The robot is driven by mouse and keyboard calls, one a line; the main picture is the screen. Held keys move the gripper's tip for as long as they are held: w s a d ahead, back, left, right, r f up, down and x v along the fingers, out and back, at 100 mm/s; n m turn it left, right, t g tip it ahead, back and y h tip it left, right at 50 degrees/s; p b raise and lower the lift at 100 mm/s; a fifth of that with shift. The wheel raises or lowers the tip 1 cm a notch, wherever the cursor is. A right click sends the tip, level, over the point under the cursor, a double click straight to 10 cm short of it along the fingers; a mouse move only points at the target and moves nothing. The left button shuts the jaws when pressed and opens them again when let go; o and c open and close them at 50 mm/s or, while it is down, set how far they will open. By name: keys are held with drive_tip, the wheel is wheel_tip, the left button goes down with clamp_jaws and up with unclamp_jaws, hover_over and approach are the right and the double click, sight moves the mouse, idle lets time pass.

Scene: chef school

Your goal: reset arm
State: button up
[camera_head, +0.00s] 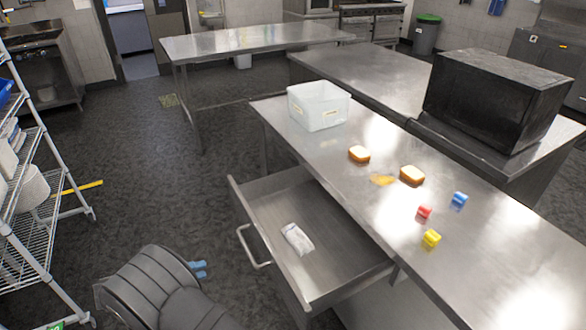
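My arm reaches in from the bottom left in the head view, and its dark, ribbed body hides most of my gripper. Only the blue fingertips (199,269) show past it, low over the dark floor, left of the open drawer. They touch nothing that I can see. Whether they are open or shut is unclear.
The steel drawer (270,215) is pulled out from the counter (330,150), with a white packet (297,239) inside. On the counter are a white bin (319,106), bread pieces (412,175), and red (424,212), blue (459,199) and yellow (431,238) blocks. A wire shelf (30,190) stands left.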

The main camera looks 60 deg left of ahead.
sight(252, 256)
drive_tip(key=x, duration=1.6)
drive_tip(key=shift+w, duration=0.15)
drive_tip(key=v, duration=1.7)
drive_tip(key=shift+s, duration=0.2)
drive_tip(key=shift+x, duration=8.9)
drive_tip(key=shift+r, duration=0.1)
